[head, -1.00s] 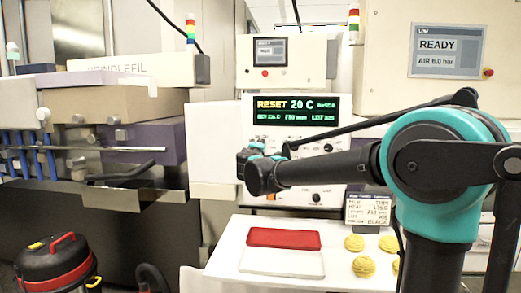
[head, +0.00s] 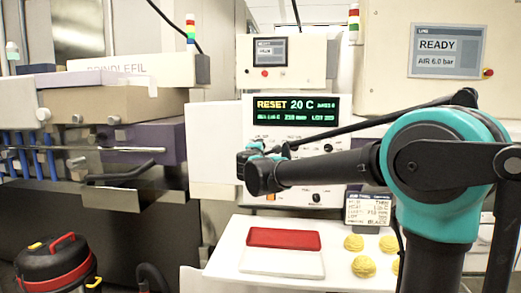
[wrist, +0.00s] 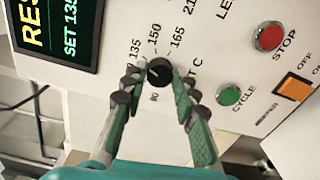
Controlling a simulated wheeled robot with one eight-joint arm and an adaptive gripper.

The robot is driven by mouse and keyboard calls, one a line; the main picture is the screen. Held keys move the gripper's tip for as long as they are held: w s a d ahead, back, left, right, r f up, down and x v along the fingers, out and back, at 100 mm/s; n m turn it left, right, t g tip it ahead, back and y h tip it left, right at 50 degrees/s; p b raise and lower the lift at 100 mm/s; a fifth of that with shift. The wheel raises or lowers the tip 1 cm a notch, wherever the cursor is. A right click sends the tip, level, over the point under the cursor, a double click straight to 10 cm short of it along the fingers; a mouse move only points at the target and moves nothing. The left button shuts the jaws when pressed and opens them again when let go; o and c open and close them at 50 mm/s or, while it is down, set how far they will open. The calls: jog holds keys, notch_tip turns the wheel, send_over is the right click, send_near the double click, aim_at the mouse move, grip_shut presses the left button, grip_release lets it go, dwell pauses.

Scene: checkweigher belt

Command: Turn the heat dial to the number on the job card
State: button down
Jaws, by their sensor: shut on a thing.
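The heat dial (wrist: 160,72) is a small black knob on the white panel in the wrist view, with 135, 150 and 165 printed around it. My gripper (wrist: 158,86) has its two fingers on either side of the knob and is shut on it. The panel display (wrist: 60,25) is cut off at the edge and shows SET 135 in green. The job card (head: 367,207) stands at the right of the white table in the head view; its small print is blurred. In the head view, my gripper (head: 262,166) and wrist hide the dial.
A green cycle button (wrist: 229,95), a red stop button (wrist: 269,37) and an orange switch (wrist: 293,88) are right of the dial.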

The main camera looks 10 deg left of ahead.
jog(key=c, duration=1.2)
grip_release()
jog(key=shift+s, duration=0.1)
jog(key=s, duration=1.2)
jog(key=shift+a, duration=0.2)
